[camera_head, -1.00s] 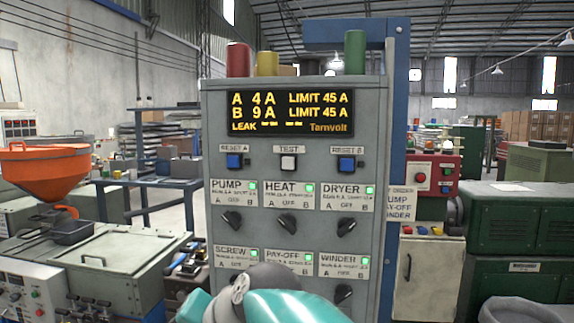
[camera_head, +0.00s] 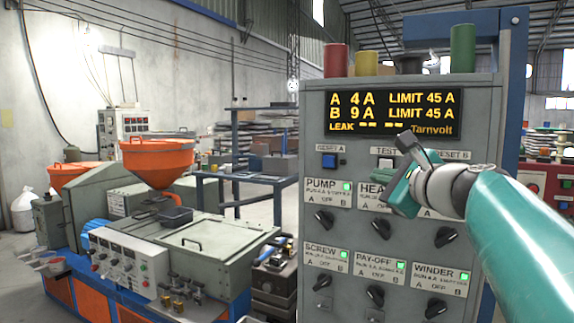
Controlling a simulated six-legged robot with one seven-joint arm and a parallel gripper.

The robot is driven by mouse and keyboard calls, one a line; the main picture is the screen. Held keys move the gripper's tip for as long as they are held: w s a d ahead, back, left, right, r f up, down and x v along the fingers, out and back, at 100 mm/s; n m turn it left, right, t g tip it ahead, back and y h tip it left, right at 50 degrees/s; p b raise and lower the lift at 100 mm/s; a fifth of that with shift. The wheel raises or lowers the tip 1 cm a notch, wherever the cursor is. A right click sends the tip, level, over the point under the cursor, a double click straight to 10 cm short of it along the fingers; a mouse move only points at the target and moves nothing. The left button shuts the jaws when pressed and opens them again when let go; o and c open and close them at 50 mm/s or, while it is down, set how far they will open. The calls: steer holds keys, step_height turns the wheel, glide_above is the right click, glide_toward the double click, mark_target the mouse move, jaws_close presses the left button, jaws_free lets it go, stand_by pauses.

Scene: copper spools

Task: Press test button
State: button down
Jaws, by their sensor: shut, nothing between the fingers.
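The grey control panel (camera_head: 315,150) stands right of centre with a lit display (camera_head: 393,113) near its top. The white test button (camera_head: 386,163) is below the display, under the partly covered TEST label. My gripper (camera_head: 404,137) is shut and empty. Its dark fingers are in front of the panel, just right of and above the test button in the picture. I cannot tell how far they are from the panel's face. The blue RESET A button (camera_head: 329,161) shows at left. My arm hides the RESET B button and most of the dryer switch area.
Rows of black knobs, such as the pump knob (camera_head: 323,220), sit lower on the panel. Red (camera_head: 337,61), yellow (camera_head: 365,63) and green (camera_head: 463,48) cylinders stand on top. A machine with an orange hopper (camera_head: 156,160) stands at left.

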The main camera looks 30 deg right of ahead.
mark_target(379, 167)
steer(key=shift+w+d, duration=0.1)
steer(key=w+d, duration=0.5)
steer(key=d, duration=0.1)
steer(key=shift+d, duration=0.35)
steer(key=shift+w+d, duration=0.1)
steer(key=shift+w, duration=0.1)
stand_by(1.8)
steer(key=shift+w+d, duration=0.15)
steer(key=shift+d, duration=0.1)
steer(key=shift+w+d, duration=0.3)
steer(key=shift+d, duration=0.05)
stand_by(0.8)
steer(key=shift+s+a, duration=0.55)
steer(key=shift+a, duration=0.15)
